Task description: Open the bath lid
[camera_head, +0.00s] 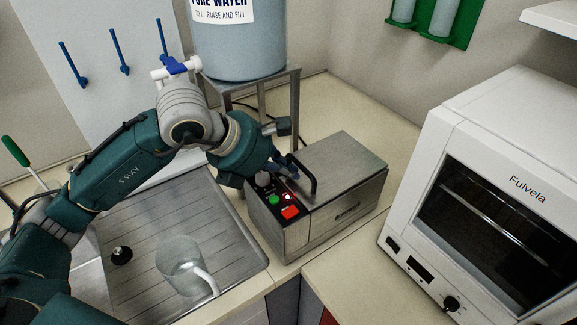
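The bath is a brushed-metal box (318,232) on the counter, right of the sink. Its lid (345,160) lies flat and looks closed, with a black arched handle (312,180) at its left end. A small panel with a green button (273,199), a red switch (290,212) and a lit red light is beside the handle. My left gripper (284,150) is at the handle's left side, over the bath's back left corner. Its fingers are dark and partly hidden, so I cannot tell whether they touch the handle. My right gripper is out of view.
A white oven labelled Fulvela (490,110) stands to the right. A blue water container (238,50) rests on a metal stand (293,90) behind the bath. A clear jug (182,268) is in the steel sink area (225,235). Counter (345,280) in front of the bath is clear.

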